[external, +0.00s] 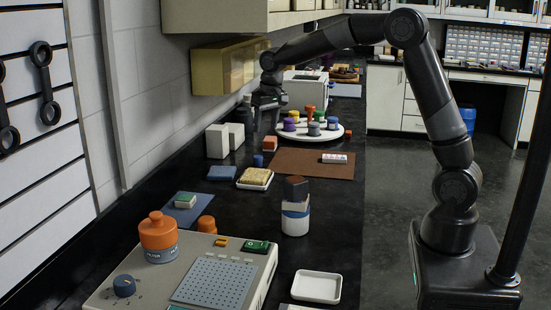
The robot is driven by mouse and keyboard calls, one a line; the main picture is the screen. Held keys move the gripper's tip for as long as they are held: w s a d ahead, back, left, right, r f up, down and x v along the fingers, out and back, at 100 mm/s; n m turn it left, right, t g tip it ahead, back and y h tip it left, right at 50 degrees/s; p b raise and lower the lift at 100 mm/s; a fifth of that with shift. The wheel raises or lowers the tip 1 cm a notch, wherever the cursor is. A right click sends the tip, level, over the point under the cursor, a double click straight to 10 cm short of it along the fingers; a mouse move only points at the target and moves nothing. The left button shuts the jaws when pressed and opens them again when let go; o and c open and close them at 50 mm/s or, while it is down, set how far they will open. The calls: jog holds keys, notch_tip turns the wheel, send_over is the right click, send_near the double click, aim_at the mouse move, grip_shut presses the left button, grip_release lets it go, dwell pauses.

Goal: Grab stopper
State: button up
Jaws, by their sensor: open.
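Several small coloured pieces that look like stoppers stand on a round white tray (344,132) on the black counter. They include a taller orange-red one (310,113), a purple one (289,125), a blue one (332,123) and a grey one (314,129). I cannot tell which one is the stopper. An orange knobbed lid (157,230) sits on a grey-blue jar in the foreground, and a smaller orange piece (206,224) stands beside it. My gripper (262,118) is open and points down, left of the round tray and near the wall. Nothing shows between its fingers.
White blocks (217,141) stand close left of my gripper. A yellow wall cabinet (222,68) hangs beside the arm. A brown mat (290,164), a sponge dish (255,179), a white-blue canister (295,220) and a grey device (185,272) occupy the nearer counter.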

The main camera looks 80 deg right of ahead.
jog(key=m, duration=0.1)
send_near(258, 156)
jog(key=f, duration=0.3)
jog(key=w+f, duration=0.1)
jog(key=f, duration=0.6)
jog(key=shift+w+d+f, duration=0.2)
jog(key=shift+w+d, duration=0.05)
jog(key=shift+d, duration=0.15)
jog(key=shift+c, duration=0.5)
jog(key=c, duration=0.9)
